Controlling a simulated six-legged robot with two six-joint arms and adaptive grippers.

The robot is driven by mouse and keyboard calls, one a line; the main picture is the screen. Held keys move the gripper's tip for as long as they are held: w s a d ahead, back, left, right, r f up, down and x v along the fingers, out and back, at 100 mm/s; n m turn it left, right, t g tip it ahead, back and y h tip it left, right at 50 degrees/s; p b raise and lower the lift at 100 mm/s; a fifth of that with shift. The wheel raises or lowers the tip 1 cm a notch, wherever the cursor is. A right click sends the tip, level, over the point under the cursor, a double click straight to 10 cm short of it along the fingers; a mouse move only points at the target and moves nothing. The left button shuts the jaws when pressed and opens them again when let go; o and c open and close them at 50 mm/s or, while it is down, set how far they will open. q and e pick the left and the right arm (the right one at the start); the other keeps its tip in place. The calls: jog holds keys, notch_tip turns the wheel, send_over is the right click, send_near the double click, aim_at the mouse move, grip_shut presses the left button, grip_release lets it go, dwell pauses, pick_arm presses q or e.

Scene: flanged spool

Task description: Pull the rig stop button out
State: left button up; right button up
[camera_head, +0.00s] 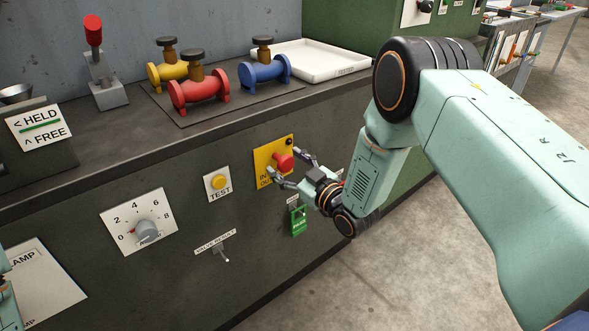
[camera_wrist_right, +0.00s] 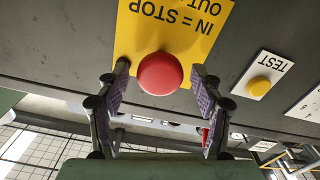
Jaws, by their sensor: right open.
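The red stop button (camera_head: 283,162) stands out from a yellow plate (camera_head: 264,153) on the dark front panel. In the right wrist view the button (camera_wrist_right: 160,73) is round and red, in front of the plate (camera_wrist_right: 190,38) lettered "IN = STOP" and "OUT". My right gripper (camera_head: 289,164) is open, with one finger on each side of the button. In the right wrist view its fingers (camera_wrist_right: 158,80) show a gap on both sides of the button, so I see no contact. The button's stem is hidden behind its head. My left gripper is out of view.
Yellow, red and blue valves (camera_head: 197,91) and a white tray (camera_head: 310,58) stand on the bench top above. Floor in front is clear.

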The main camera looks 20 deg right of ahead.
jog(key=v, duration=1.1)
jog(key=shift+s, duration=0.35)
jog(key=shift+d, duration=0.1)
jog(key=s+f+m+g+h+p, duration=0.1)
jog(key=s+f+m+g+h, duration=0.4)
jog(key=s+f+g, duration=0.6)
jog(key=s+f+m+g+p, duration=0.1)
jog(key=s+f+g, duration=0.1)
jog(key=s, duration=1)
jog(key=s+f+m+g+h+p, duration=0.1)
jog(key=s+g, duration=0.3)
jog(key=s, duration=0.8)
jog(key=shift+a+f+p, duration=0.5)
jog(key=shift+p, duration=0.2)
